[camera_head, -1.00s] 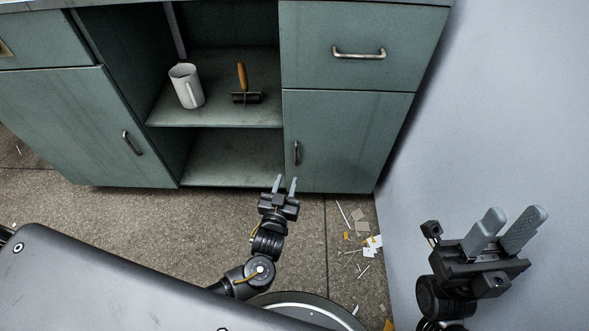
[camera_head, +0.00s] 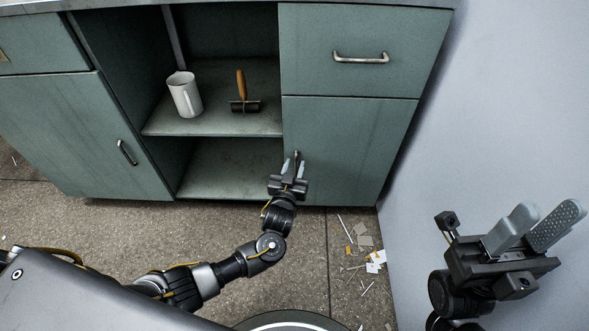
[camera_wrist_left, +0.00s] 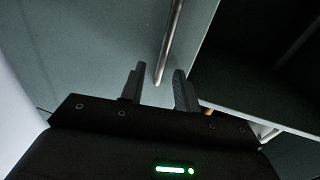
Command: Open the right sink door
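The right sink door (camera_head: 350,150) is a green panel at the lower right of the cabinet and is closed. Its vertical metal handle (camera_head: 296,157) sits near the door's left edge, partly hidden by my left gripper (camera_head: 292,168). In the left wrist view, the handle (camera_wrist_left: 171,40) reaches down between the two open fingers of my left gripper (camera_wrist_left: 158,88), with a gap on each side. My right gripper (camera_head: 540,224) is open and empty by the grey wall, far from the door.
A white mug (camera_head: 185,94) and a wooden-handled roller (camera_head: 242,95) stand on the open middle shelf (camera_head: 210,122). A drawer (camera_head: 360,50) is above the door. The left door (camera_head: 80,135) is closed. Paper scraps (camera_head: 374,259) lie on the floor near the wall (camera_head: 480,110).

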